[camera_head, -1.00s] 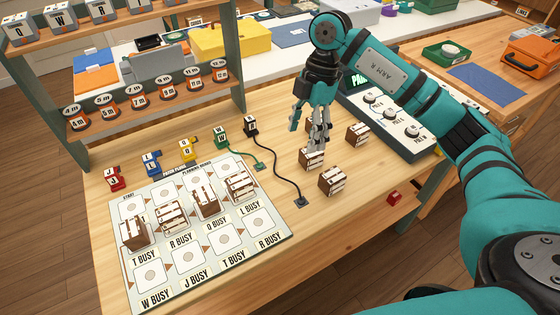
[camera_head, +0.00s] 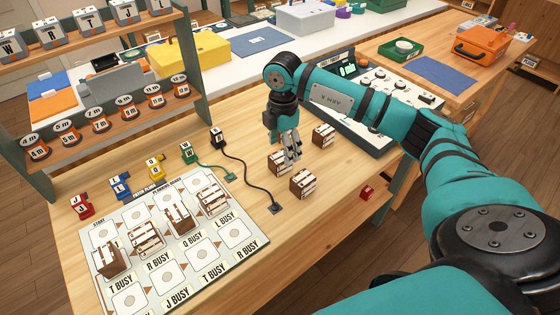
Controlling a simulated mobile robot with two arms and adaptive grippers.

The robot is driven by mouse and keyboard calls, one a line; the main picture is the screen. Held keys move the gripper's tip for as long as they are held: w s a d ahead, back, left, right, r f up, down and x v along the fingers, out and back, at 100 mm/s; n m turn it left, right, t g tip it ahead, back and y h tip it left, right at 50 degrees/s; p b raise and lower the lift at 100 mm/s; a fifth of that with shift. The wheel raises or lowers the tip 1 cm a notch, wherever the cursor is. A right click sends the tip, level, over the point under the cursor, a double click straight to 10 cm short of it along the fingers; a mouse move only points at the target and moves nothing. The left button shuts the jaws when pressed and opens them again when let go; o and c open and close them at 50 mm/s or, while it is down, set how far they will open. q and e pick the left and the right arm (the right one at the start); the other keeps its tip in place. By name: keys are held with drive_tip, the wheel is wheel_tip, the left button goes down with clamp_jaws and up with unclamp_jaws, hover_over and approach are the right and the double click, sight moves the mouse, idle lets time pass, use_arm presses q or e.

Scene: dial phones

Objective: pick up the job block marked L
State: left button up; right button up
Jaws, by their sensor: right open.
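Three brown-and-white job blocks stand loose on the wooden bench: one at my right gripper (camera_head: 280,164), one in front (camera_head: 303,184) and one behind to the right (camera_head: 323,136). Their markings are too small to read, so I cannot tell which is marked L. My right gripper (camera_head: 290,157) points down with open fingers at the first block and partly covers it. I cannot tell whether the fingers touch it. Several similar blocks stand on the planning board (camera_head: 190,268). My left gripper is not in view.
Coloured plugs, including a blue one marked L (camera_head: 120,187), line the board's back edge. A black cable (camera_head: 249,178) curves left of the loose blocks. A dial console (camera_head: 372,132) stands behind them, and a small red object (camera_head: 366,192) lies to the right.

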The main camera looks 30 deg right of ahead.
sight(280, 156)
drive_tip(key=f, duration=0.3)
drive_tip(key=a+f+p, duration=0.1)
drive_tip(key=f, duration=0.1)
drive_tip(key=shift+s+f, duration=0.1)
drive_tip(key=shift+d, duration=0.1)
drive_tip(key=c, duration=1.3)
